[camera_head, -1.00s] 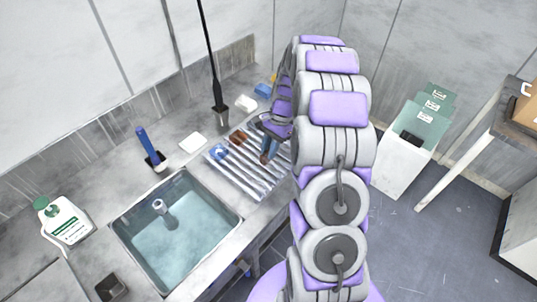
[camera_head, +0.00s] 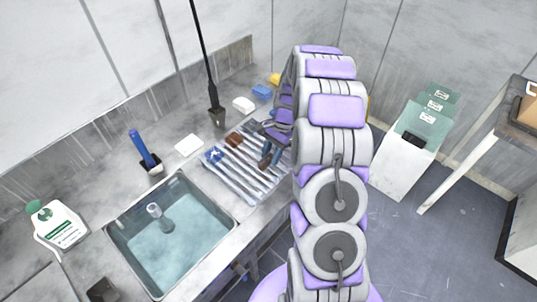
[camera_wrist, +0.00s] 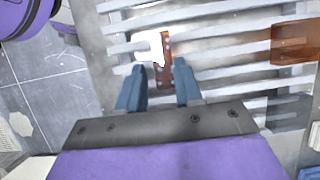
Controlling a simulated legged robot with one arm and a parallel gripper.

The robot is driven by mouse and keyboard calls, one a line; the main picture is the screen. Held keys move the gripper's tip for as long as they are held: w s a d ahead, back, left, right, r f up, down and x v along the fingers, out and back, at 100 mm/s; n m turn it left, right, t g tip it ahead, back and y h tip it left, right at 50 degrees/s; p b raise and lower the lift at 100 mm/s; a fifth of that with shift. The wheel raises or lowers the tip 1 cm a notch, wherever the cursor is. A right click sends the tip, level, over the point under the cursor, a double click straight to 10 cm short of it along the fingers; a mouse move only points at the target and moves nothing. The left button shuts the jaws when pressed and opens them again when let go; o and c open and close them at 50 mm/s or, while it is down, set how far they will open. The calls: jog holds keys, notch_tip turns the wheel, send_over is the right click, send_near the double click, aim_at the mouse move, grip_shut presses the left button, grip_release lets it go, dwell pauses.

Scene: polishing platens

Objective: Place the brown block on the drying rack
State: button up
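The drying rack (camera_head: 226,178), a grid of pale metal bars, lies on the counter right of the sink. My gripper (camera_wrist: 159,68) is low over its right part, with its two blue fingers apart. A narrow reddish-brown block (camera_wrist: 163,74) is between and just beyond the fingertips, at the rack bars, with gaps on both sides. A white patch shows beside it; I cannot tell what it is. Another brown block (camera_head: 234,139) lies on the rack's back part and shows at the right in the wrist view (camera_wrist: 294,43). A blue piece (camera_head: 214,155) lies on the rack's left part.
The water-filled sink (camera_head: 180,235) is left of the rack. Behind the rack stand a black post (camera_head: 216,118), a white block (camera_head: 243,104) and a blue sponge-like block (camera_head: 262,92). A blue-handled tool (camera_head: 140,147) and a white bottle (camera_head: 57,225) are further left.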

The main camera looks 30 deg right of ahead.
jog(key=shift+o, duration=0.8)
jog(key=shift+d, duration=0.1)
jog(key=shift+a+r, duration=0.2)
jog(key=shift+a, duration=0.7)
jog(key=d+p+v, duration=0.1)
jog(key=p+v, duration=0.2)
jog(key=v, duration=0.8)
jog(key=s+a+r+n+h, duration=0.1)
jog(key=s+a+r+n, duration=0.4)
jog(key=s+a+r, duration=0.5)
jog(key=s+a+n+h, duration=0.1)
jog(key=s+a+n, duration=0.3)
jog(key=s, duration=0.8)
jog(key=s+a+n+h, duration=0.2)
jog(key=s+a+n, duration=0.3)
jog(key=s, duration=0.7)
jog(key=shift+a+r, duration=0.3)
jog(key=shift+r, duration=0.1)
jog(key=shift+d, duration=0.2)
jog(key=shift+a, duration=0.1)
